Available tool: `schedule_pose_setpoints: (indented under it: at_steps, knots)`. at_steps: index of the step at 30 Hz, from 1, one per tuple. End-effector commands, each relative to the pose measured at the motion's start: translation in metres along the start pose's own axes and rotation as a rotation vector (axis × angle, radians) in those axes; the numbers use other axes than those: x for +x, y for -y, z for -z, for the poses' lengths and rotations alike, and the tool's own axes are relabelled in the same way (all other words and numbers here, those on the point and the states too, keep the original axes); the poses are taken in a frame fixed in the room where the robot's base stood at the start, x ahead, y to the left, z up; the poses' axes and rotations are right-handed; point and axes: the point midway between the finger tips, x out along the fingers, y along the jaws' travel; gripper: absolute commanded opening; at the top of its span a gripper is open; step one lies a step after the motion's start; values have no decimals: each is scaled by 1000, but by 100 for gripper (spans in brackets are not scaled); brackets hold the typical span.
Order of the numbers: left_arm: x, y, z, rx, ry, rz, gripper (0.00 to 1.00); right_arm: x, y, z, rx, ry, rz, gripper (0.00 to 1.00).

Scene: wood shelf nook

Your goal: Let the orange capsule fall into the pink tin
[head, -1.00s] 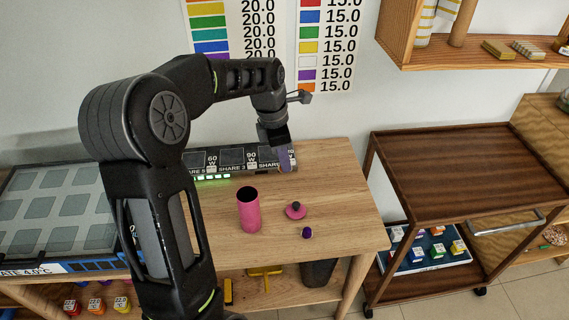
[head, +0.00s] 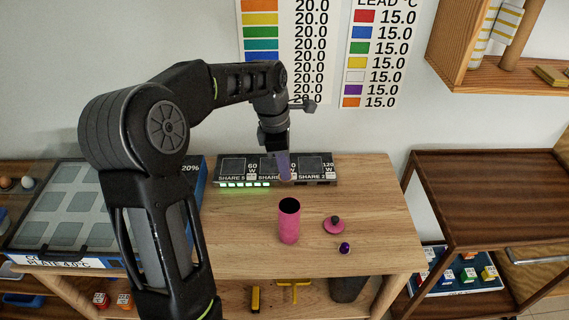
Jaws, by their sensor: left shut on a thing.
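The pink tin (head: 289,227) stands upright on the wooden table, its dark round mouth open at the top. Its pink lid (head: 333,226) with a dark knob lies on the table to its right. My left gripper (head: 277,150) is shut on a purple tube (head: 285,168), which hangs roughly upright and slightly tilted. In the picture the tube is just above and behind the tin's mouth, apart from it. A small purple cap (head: 344,248) lies in front of the lid. I cannot see the orange capsule. My right gripper is out of view.
A dark panel (head: 232,170) with labels and green lights stands at the table's back. A tray with grey squares (head: 70,205) is on the left. A dark wooden cart (head: 480,180) stands on the right. The table's right part is clear.

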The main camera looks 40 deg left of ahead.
Motion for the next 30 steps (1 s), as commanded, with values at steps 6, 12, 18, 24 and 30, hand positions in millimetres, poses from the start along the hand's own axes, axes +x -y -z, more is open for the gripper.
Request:
schedule_pose_setpoints:
  at_steps: [6,12,18,24,30]
  knots:
    - [26,0,4,0,-1,2,0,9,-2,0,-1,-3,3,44]
    - [48,0,8,-1,0,0,0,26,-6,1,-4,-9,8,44]
    - [52,0,8,0,0,0,0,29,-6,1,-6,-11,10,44]
    - [51,0,8,0,0,0,0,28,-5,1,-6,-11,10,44]
    - [51,0,8,0,0,0,34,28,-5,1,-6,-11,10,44]
